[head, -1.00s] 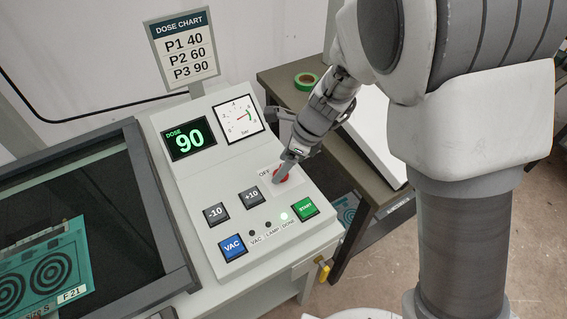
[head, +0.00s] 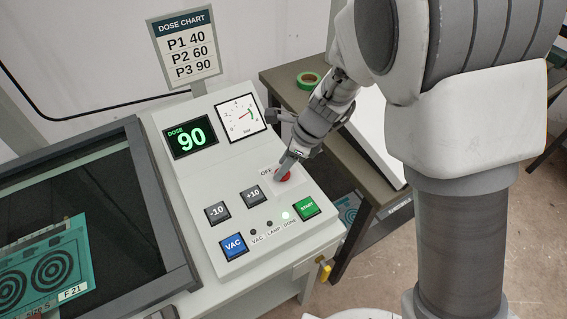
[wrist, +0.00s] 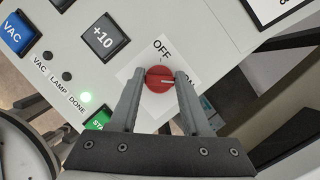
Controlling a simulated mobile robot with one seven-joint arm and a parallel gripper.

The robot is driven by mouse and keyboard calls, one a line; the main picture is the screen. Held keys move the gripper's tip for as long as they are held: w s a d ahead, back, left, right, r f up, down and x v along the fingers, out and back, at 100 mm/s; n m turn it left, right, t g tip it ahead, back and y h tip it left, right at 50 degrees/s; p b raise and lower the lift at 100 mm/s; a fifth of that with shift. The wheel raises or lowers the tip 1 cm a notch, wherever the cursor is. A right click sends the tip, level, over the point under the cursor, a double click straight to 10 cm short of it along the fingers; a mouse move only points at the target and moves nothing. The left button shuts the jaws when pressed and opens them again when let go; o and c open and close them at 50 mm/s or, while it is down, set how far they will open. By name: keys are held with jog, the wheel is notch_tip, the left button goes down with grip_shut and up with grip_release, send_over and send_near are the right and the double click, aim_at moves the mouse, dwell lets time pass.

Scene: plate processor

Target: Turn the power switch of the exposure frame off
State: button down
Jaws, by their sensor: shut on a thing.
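The power switch is a red rotary knob (wrist: 158,84) on the sloped light-grey panel of the exposure frame (head: 212,190). In the wrist view its white pointer mark points to the right, toward the partly hidden ON label, and the OFF label (wrist: 162,47) is above the knob. The knob also shows in the head view (head: 283,176), partly covered by my fingers. My gripper (wrist: 159,78) has one finger on each side of the knob and is shut on it. Its grip also shows in the head view (head: 284,166).
The panel carries -10 and +10 keys (head: 252,195), a VAC button (head: 234,246), a green START button (head: 307,207) and a lit DONE lamp (head: 285,216). The display (head: 190,137) reads 90. A pressure gauge (head: 241,117) sits beside it. A table with green tape (head: 307,80) stands behind.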

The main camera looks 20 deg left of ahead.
jog(key=n+g+p, duration=0.1)
jog(key=n, duration=0.1)
jog(key=n+p, duration=0.1)
jog(key=n, duration=0.1)
jog(key=shift+w+r+n+g+h, duration=0.15)
jog(key=shift+n+g+h, duration=0.15)
jog(key=shift+g, duration=0.1)
jog(key=n+g+h+p, duration=0.1)
jog(key=n+p, duration=0.1)
jog(key=n, duration=0.2)
jog(key=shift+n, duration=0.3)
jog(key=n+h, duration=0.1)
jog(key=n, duration=0.1)
jog(key=n+g+p, duration=0.1)
jog(key=n, duration=0.1)
jog(key=shift+a+n+h, duration=0.1)
jog(key=shift+n+h, duration=0.2)
jog(key=shift+h, duration=0.1)
jog(key=shift+n+h+p, duration=0.4)
jog(key=shift+n+h, duration=0.4)
jog(key=shift+n, duration=1.3)
jog(key=shift+c, duration=1.8)
grip_release()
